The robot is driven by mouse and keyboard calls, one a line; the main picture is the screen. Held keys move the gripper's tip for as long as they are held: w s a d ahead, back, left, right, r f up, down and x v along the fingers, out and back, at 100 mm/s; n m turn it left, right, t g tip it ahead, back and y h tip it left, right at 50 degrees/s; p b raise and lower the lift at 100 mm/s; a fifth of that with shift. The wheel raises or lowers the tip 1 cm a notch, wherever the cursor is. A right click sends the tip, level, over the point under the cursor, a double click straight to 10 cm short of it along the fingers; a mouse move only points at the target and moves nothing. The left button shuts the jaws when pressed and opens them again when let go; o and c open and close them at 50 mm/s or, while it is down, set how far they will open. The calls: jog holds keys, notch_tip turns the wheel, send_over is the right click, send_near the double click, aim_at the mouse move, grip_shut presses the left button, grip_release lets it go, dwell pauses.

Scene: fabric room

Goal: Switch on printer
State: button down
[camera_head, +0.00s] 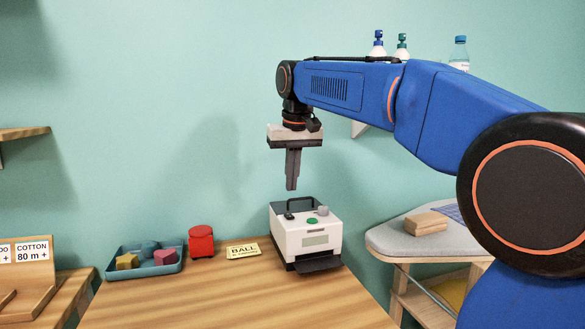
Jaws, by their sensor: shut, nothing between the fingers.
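A white and black printer (306,238) stands on the wooden table near its right back. Its top carries a green button (312,221), a grey knob (323,210) and a small dark part (289,216). A dark tray sticks out at its front. My gripper (292,187) points straight down above the back left of the printer, apart from it. Its fingers are shut and empty. Whether the printer is on cannot be told from this view.
Left of the printer are a yellow "BALL" card (243,251), a red container (201,242) and a blue tray (144,271) holding coloured pieces. An ironing board (400,242) with a wooden block (426,222) stands at the right. The table's front (230,300) is clear.

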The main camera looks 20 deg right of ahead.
aim_at(289, 215)
jog(key=x, duration=0.4)
jog(key=s+x, duration=0.1)
jog(key=x, duration=0.1)
jog(key=shift+w+f, duration=0.1)
jog(key=shift+f, duration=0.7)
jog(key=shift+s+f, duration=0.2)
jog(key=shift+f, duration=0.05)
jog(key=shift+w, duration=0.1)
jog(key=shift+w+r, duration=0.35)
jog(key=shift+w, duration=0.3)
jog(key=shift+r, duration=0.1)
